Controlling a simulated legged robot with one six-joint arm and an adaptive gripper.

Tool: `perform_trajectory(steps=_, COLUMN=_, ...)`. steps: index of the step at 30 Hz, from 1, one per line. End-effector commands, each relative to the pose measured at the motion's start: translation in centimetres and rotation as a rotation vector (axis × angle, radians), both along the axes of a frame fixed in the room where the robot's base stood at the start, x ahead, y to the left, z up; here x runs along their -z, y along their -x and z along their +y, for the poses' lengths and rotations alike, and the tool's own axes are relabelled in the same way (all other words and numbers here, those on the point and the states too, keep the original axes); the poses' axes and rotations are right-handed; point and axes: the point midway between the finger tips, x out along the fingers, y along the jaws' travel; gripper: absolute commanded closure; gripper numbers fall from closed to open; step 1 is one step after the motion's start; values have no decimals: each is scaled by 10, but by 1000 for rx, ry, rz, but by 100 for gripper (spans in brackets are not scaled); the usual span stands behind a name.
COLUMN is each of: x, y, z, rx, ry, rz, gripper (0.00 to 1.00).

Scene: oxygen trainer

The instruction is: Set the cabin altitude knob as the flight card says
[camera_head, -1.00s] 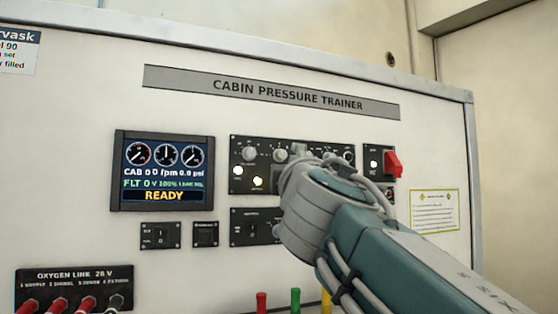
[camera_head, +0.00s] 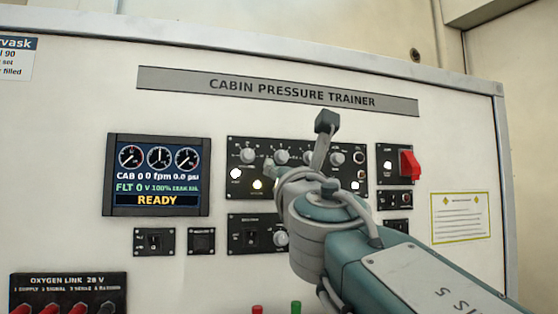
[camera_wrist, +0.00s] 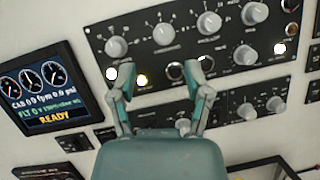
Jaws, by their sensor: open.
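The upper control panel (camera_head: 232,186) carries a row of grey knobs; labels are too small to read, so I cannot tell which sets cabin altitude. In the wrist view the row has a left knob (camera_wrist: 116,47), a second knob (camera_wrist: 163,33), a third knob (camera_wrist: 208,23) and a right knob (camera_wrist: 254,12). Another knob (camera_wrist: 245,55) sits lower. My gripper (camera_wrist: 165,76) is open and empty, its fingertips apart below the second and third knobs. In the head view my wrist hides most of it. A yellow-edged card (camera_head: 459,217) is at right, its text unreadable.
The display (camera_head: 157,175) reads CAB 0, FLT 0 and READY. A red switch (camera_head: 409,165) sticks out right of the knobs. A smaller lower panel (camera_wrist: 225,106) carries more knobs. The oxygen link block (camera_head: 70,283) has red plugs at lower left.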

Motion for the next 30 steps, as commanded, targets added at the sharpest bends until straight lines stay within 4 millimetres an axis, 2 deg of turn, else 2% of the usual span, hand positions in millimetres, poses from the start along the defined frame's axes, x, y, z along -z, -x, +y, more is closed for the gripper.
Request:
perform_trajectory(steps=6, x=-12, y=-33, z=6, rx=2, ry=-2, rz=0, gripper=37)
perform_trajectory(steps=10, x=-17, y=-44, z=9, rx=1, ry=-1, rz=0, gripper=37)
perform_trajectory(steps=16, x=-22, y=-54, z=11, rx=0, ry=0, rz=0, gripper=37)
perform_trajectory(steps=24, x=-23, y=-55, z=9, rx=0, ry=-2, rz=0, gripper=37)
perform_trajectory(steps=25, x=-23, y=-55, z=9, rx=0, ry=-2, rz=0, gripper=41)
perform_trajectory(steps=26, x=-23, y=-55, z=9, rx=0, ry=-2, rz=0, gripper=55)
perform_trajectory(steps=27, x=-23, y=-55, z=9, rx=0, ry=-2, rz=0, gripper=73)
perform_trajectory(steps=29, x=-23, y=-55, z=10, rx=1, ry=-1, rz=-1, gripper=99)
perform_trajectory(steps=30, x=-22, y=-55, z=11, rx=1, ry=-1, rz=-1, gripper=100)
